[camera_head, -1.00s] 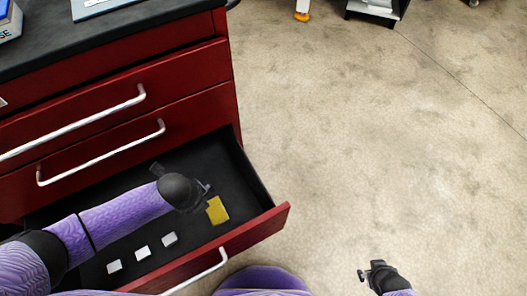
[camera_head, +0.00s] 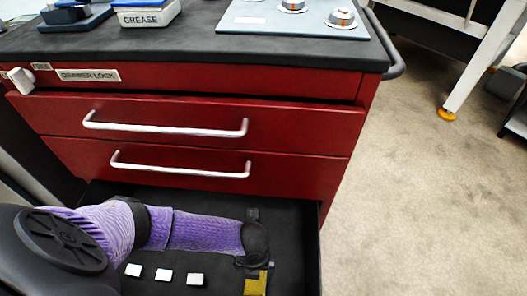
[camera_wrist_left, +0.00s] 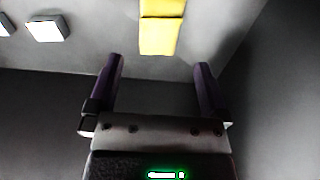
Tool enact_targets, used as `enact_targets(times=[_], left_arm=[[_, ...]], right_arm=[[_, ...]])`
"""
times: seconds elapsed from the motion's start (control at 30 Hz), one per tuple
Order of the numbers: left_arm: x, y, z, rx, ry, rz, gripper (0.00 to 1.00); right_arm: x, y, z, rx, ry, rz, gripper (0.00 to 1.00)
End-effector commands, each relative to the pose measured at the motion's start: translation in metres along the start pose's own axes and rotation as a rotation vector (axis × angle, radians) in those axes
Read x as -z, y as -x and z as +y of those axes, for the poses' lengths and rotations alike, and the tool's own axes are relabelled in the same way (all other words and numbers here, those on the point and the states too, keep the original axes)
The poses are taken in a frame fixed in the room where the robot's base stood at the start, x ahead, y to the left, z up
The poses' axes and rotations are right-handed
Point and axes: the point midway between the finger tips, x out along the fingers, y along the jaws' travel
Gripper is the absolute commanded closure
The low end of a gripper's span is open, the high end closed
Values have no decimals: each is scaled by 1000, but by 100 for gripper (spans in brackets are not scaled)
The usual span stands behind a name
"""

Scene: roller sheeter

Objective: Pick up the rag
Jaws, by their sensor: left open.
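The yellow rag (camera_head: 256,286) lies in the open bottom drawer at the lower edge of the head view, partly covered by my left gripper (camera_head: 256,268). In the left wrist view the rag (camera_wrist_left: 160,28) lies ahead of my open left gripper (camera_wrist_left: 158,70), past the fingertips. The fingers are spread apart with nothing between them. In the head view the fingers are small and dark against the drawer. My right gripper is out of view.
The drawer (camera_head: 290,230) has a black interior and belongs to a red cabinet (camera_head: 300,120). Several small white blocks (camera_head: 164,275) lie left of the rag. Two closed drawers with silver handles (camera_head: 165,128) are above my left arm. Open floor (camera_head: 400,200) is at right.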

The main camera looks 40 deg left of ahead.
Motion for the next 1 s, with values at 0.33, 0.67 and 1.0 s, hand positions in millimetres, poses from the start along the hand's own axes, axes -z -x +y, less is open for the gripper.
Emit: enact_targets(times=[0.33, 0.67, 1.0], left_arm=[[4, -75, -1, -4, 0, 10, 0], [2, -88, -2, 0, 0, 1, 2], [2, -88, -2, 0, 1, 1, 74]], right_arm=[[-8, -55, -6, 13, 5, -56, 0], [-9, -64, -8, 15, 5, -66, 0], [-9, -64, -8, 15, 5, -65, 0]])
